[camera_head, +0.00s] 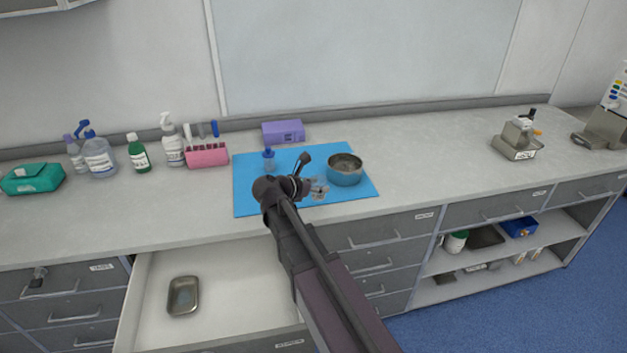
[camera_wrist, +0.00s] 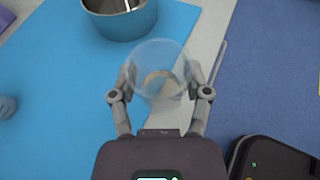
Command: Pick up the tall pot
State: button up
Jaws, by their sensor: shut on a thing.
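My gripper (camera_wrist: 160,80) is shut on a clear, see-through round vessel (camera_wrist: 158,58), one finger on each side of it. Something pale brown shows through its lower part. In the head view my gripper (camera_head: 317,190) is over the front edge of the blue mat, and the vessel is too small there to make out well. The blue pot also shows at the top of the wrist view (camera_wrist: 122,22), apart from the fingers. I cannot tell whether the vessel touches the mat.
A small blue-capped bottle (camera_head: 269,162) stands on the blue mat (camera_head: 245,198). Behind are a purple box (camera_head: 283,132), a pink rack (camera_head: 207,156) and several bottles. Below, an open drawer (camera_head: 230,290) holds a metal tray (camera_head: 183,295).

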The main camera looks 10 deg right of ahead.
jog(key=s+d, duration=0.1)
jog(key=s, duration=0.5)
jog(key=shift+d+r, duration=0.15)
jog(key=shift+r, duration=0.1)
jog(key=shift+s, duration=0.1)
dwell(0.3)
dwell(0.8)
